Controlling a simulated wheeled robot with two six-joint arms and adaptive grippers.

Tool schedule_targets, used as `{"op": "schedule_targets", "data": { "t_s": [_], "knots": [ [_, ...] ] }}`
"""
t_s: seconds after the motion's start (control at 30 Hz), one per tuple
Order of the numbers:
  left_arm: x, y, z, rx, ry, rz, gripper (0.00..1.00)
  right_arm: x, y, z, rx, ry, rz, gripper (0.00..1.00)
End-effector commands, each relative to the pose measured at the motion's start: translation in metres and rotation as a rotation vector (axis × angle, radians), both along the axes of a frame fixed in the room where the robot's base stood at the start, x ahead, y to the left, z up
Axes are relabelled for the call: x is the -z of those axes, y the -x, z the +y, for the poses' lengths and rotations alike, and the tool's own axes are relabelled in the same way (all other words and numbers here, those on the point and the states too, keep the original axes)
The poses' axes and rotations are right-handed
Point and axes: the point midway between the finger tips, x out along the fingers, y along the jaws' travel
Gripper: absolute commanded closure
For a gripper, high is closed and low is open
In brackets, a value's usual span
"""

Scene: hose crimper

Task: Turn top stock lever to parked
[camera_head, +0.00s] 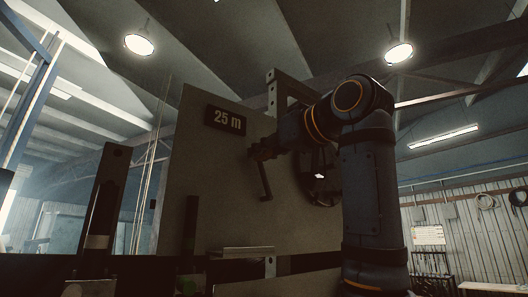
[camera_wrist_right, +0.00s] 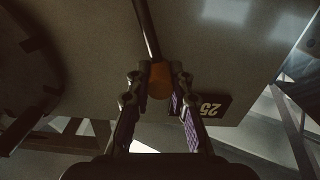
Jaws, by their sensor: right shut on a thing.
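The top stock lever (camera_head: 264,180) is a dark rod on the tall grey panel (camera_head: 220,185). It stands nearly upright, its upper end leaning slightly left. In the right wrist view the lever's rod (camera_wrist_right: 147,32) runs from the top edge down to an orange knob (camera_wrist_right: 159,82). My right gripper (camera_head: 261,153) is at the upper end of the lever. In the wrist view its fingers (camera_wrist_right: 160,78) are shut on the orange knob, one on each side. The knob is mostly hidden by the gripper in the head view. My left gripper is not in view.
A black "25 m" sign (camera_head: 225,120) is on the panel just up and left of the lever; it shows upside down in the wrist view (camera_wrist_right: 207,106). A dark round part (camera_head: 322,178) sits behind my right arm. A dark post (camera_head: 103,195) stands at left.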

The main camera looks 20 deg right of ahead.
Motion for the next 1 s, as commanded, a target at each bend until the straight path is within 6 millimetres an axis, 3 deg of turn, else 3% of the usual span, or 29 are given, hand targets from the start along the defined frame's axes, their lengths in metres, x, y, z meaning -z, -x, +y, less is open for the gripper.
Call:
{"op": "schedule_targets", "data": {
  "t_s": [0.27, 1.0],
  "knots": [
    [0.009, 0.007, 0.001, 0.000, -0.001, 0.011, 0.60, 0.006, 0.003, 0.009, -0.001, 0.095, -0.032, 1.00],
    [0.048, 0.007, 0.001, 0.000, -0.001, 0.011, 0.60, 0.038, 0.016, 0.044, -0.001, 0.574, -0.205, 1.00]
  ]
}}
